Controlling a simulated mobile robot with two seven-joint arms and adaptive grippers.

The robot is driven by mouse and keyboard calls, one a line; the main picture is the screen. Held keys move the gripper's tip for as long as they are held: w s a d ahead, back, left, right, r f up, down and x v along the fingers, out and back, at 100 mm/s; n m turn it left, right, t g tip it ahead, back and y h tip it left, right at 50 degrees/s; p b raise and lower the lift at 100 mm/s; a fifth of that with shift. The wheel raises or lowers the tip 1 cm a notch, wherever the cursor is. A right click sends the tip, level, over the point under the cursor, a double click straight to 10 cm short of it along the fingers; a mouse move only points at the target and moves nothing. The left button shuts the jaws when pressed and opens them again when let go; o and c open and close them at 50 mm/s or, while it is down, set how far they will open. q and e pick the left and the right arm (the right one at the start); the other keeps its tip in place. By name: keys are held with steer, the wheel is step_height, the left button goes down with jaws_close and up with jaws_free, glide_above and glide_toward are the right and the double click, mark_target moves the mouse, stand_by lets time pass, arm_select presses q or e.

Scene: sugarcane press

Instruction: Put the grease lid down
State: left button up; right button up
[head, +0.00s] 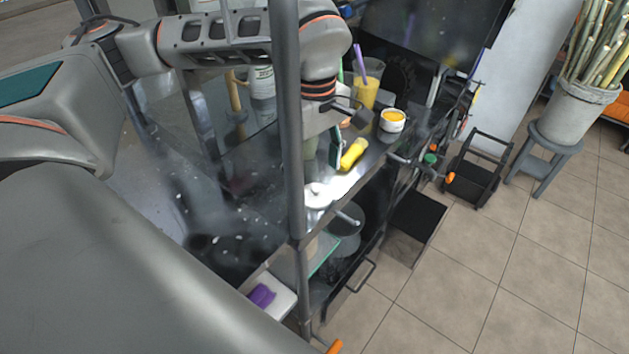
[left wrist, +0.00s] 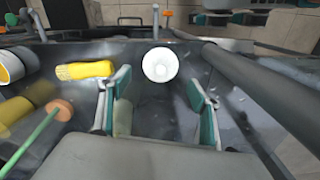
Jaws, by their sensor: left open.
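A white round lid (head: 318,195) lies on the dark metal counter near its front edge. It also shows in the left wrist view (left wrist: 160,65), just beyond my fingertips and between them. My left gripper (left wrist: 158,88) is open, with one finger on each side of the picture's middle and nothing between the pads. In the head view my left gripper (head: 324,145) is over the counter, partly hidden by a grey post. A white tub with yellow-orange contents (head: 393,121) stands open further back on the counter. My right gripper is not in view.
A yellow ribbed object (head: 353,154) lies between the lid and the tub. A cup of yellow drink with a purple straw (head: 366,86) stands behind. The grey upright post (head: 288,120) rises close to my left arm. Tiled floor to the right has free room.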

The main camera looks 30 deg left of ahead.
mark_target(316, 186)
arm_select(q)
step_height(316, 186, up, 8)
steer(key=shift+f, duration=0.1)
stand_by(0.4)
steer(key=shift+d, duration=0.15)
